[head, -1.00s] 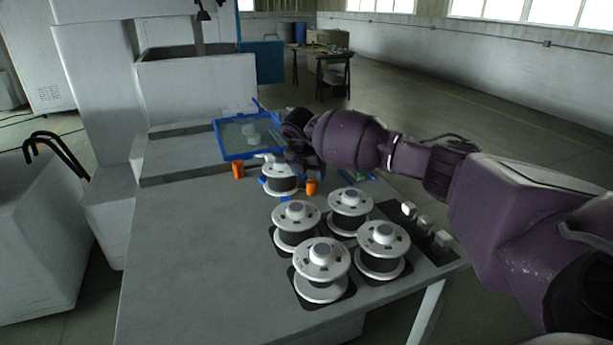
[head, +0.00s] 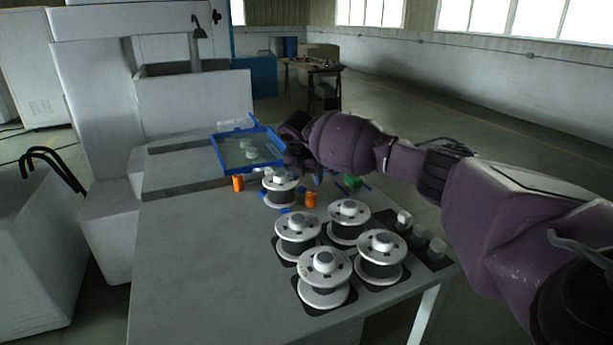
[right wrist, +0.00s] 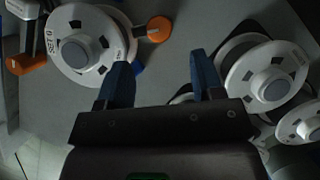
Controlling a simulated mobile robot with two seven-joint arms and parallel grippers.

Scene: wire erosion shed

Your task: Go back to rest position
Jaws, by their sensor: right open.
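My right arm comes in from the right in the head view, and its gripper (head: 296,158) is over the far part of the table, by the blue tray. In the right wrist view my right gripper (right wrist: 158,75) is open, with bare grey table between its two dark blue fingers. A white spool (head: 281,188) stands between two orange pieces just in front of the gripper; the same spool shows at the upper left of the wrist view (right wrist: 82,48), beside the left finger. Nothing is held. My left gripper is in neither view.
Several white spools (head: 324,280) stand on dark pads on the grey table (head: 190,270). A blue-rimmed tray (head: 221,160) lies at the back. Small white blocks (head: 420,231) sit at the right edge. The table's left front is clear.

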